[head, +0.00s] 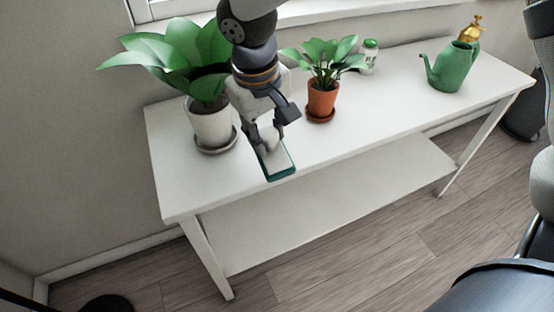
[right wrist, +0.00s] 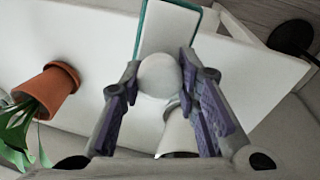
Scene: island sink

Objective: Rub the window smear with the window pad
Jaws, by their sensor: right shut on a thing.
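The window pad (head: 279,166) is a flat white block with a teal edge and a round pale knob. It is at the front edge of the white table, and I cannot tell whether it touches the top. My right gripper (head: 268,136) is shut on the knob from above. In the right wrist view the fingers of the gripper (right wrist: 160,72) stand either side of the knob, with the pad (right wrist: 170,30) beyond. The window smear is not visible. My left gripper is not in view.
On the white table (head: 370,120) stand a large plant in a white pot (head: 211,128), a smaller plant in a terracotta pot (head: 322,99), a green-capped bottle (head: 369,58), a green watering can (head: 455,68) and a brass sprayer (head: 470,31). A window sill (head: 310,12) runs behind.

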